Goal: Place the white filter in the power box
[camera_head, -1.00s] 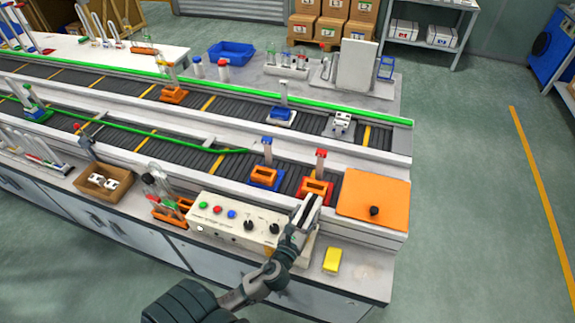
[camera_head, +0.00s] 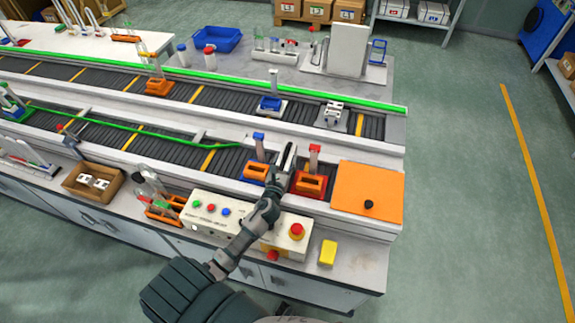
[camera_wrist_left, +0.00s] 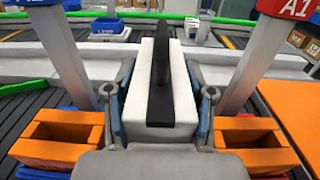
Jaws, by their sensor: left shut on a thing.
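My left gripper (camera_head: 285,168) is shut on a white block with a black strip down its middle, which I take for the white filter (camera_wrist_left: 181,85). In the left wrist view the fingers (camera_wrist_left: 161,112) press its two sides. It is held upright above the near conveyor, between two orange slotted holders (camera_head: 255,171) (camera_head: 311,186). The cream panel box (camera_head: 215,218) with buttons and knobs stands in front, partly hidden by my arm. I cannot tell which thing is the power box. My right gripper is not in view.
Blue and red posts (camera_head: 258,142) (camera_head: 314,155) rise behind the holders, close on both sides of the gripper. An orange plate (camera_head: 360,183) with a black knob lies to the right. A yellow block (camera_head: 328,252) and a wooden box of white parts (camera_head: 82,184) are on the bench.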

